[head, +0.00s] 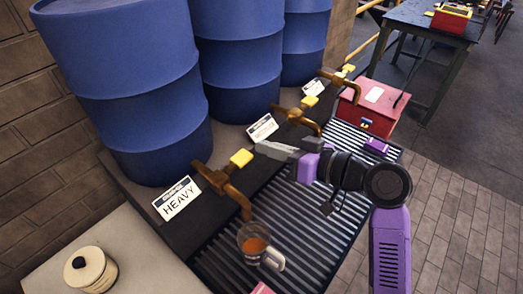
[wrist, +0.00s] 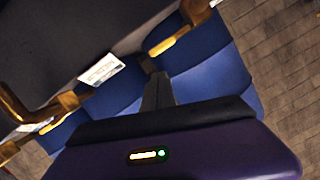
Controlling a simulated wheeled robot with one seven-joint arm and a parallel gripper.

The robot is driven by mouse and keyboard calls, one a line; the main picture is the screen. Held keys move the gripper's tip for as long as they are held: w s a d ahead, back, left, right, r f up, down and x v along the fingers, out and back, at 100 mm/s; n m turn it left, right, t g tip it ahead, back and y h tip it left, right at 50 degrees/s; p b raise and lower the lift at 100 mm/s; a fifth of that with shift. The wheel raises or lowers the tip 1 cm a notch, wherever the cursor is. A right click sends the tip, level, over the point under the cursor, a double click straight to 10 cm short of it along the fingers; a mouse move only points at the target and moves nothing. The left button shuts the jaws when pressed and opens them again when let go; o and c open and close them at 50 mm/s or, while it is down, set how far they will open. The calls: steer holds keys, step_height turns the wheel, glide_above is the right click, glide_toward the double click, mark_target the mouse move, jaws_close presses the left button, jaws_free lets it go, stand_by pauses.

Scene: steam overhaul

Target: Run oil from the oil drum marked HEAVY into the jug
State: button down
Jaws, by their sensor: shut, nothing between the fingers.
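The blue drum (head: 140,85) on the left has a card reading HEAVY (head: 178,198) in front of it. Its brass tap (head: 222,183) has a yellow-ended handle (head: 241,158) pointing up and right. The jug (head: 252,246) stands upright on the slatted grating below the spout, its pale handle to the right. Orange-brown liquid shows inside; I cannot tell whether a stream is falling. My gripper (head: 262,149) is shut and empty, its tips just right of the yellow handle; I cannot tell whether they touch. In the wrist view my fingers (wrist: 158,92) are together.
Two more blue drums (head: 240,90) with cards and brass taps (head: 303,121) stand further along the shelf. A red box (head: 365,108) stands beyond the grating (head: 335,185). The paved floor at right is clear.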

steer(key=b+v, duration=0.1)
steer(key=v, duration=0.6)
steer(key=shift+a, duration=0.1)
